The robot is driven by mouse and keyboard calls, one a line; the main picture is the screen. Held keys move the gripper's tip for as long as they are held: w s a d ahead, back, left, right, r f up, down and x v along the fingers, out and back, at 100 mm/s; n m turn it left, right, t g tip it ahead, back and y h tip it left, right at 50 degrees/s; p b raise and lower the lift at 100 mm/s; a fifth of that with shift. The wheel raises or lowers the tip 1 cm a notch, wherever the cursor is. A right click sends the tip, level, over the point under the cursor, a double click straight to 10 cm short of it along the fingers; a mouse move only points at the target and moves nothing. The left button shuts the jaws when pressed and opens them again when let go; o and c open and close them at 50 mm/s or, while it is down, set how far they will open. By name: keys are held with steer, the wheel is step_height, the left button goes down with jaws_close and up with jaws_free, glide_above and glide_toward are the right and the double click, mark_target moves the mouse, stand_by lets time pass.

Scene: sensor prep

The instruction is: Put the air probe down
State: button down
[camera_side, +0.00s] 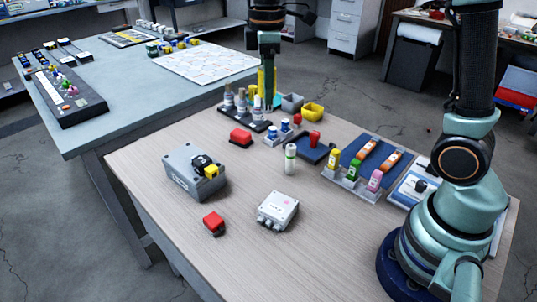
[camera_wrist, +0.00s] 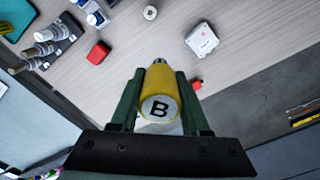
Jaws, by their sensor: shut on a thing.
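My gripper (camera_side: 267,88) hangs upright over the far end of the wood-topped table. It is shut on the air probe (camera_side: 261,84), a yellow body that its fingers partly hide. In the wrist view the probe (camera_wrist: 158,92) is a yellow cylinder with a "B" on its pale end and a dark narrow tip, between the two green fingers. A black rack (camera_side: 269,124) with several grey and white cylinders stands close to the gripper's left. In the side view I cannot tell whether the probe's lower end touches anything.
A red block (camera_side: 240,138), a grey box (camera_side: 188,182), a white box (camera_side: 278,210) and a white-green cylinder (camera_side: 290,160) stand nearer. The table's front left is mostly clear.

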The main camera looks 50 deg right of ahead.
steer(key=s+d+f+m, duration=0.15)
steer(key=d+m, duration=0.25)
steer(key=d, duration=1.3)
steer(key=s+d+m, duration=0.2)
steer(key=d+m, duration=0.2)
steer(key=d, duration=1.4)
steer(key=f, duration=1.9)
steer(key=shift+s+a+f, duration=0.1)
steer(key=shift+s+f, duration=0.1)
steer(key=shift+f, duration=0.15)
steer(key=shift+f, duration=0.15)
steer(key=shift+c, duration=1.9)
jaws_free()
